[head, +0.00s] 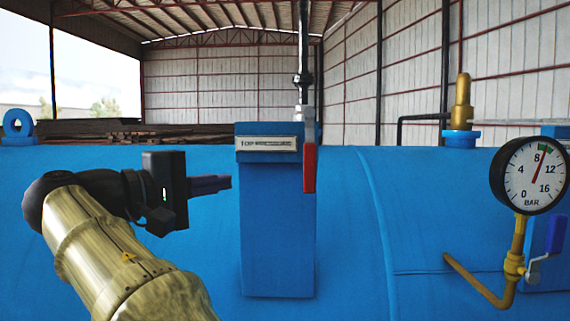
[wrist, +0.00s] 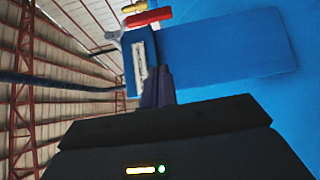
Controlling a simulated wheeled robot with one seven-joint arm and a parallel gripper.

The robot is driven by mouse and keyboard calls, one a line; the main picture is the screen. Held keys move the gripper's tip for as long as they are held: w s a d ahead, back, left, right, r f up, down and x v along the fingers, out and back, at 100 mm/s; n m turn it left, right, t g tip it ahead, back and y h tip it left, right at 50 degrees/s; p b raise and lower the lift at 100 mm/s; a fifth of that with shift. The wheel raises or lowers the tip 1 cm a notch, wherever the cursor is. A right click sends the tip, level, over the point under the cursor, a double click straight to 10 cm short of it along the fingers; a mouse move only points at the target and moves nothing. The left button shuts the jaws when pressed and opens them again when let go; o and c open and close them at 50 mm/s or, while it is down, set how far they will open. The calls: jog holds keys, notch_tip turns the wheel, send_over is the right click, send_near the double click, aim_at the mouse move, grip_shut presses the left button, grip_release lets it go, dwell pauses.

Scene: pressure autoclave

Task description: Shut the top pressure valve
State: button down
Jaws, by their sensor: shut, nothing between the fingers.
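The top pressure valve has a red lever handle (head: 310,168) that hangs straight down, in line with the vertical pipe (head: 303,50) above it. It sits at the right edge of a blue post (head: 278,225) with a label plate (head: 268,143). In the wrist view the red handle (wrist: 148,17) shows at the top, beyond the label plate (wrist: 139,62). My gripper (head: 229,183) is shut and empty, left of the post, level with the lower part of the handle. Its dark closed fingers (wrist: 158,87) point toward the post. They appear apart from the handle.
A round pressure gauge (head: 530,175) on a brass pipe stands at the right, its needle slightly past 8. A smaller valve with a blue handle (head: 555,234) is below it. A brass fitting (head: 462,102) rises behind. The blue tank (head: 430,230) fills the lower background.

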jog(key=shift+s+r, duration=0.2)
jog(key=shift+r, duration=0.15)
jog(key=p, duration=0.5)
send_near(309, 151)
jog(key=shift+w+d+f, duration=1.5)
jog(key=shift+w+f, duration=0.4)
jog(key=shift+w, duration=0.95)
jog(key=shift+w+d, duration=0.1)
jog(key=shift+f+b, duration=0.1)
jog(key=shift+b, duration=0.2)
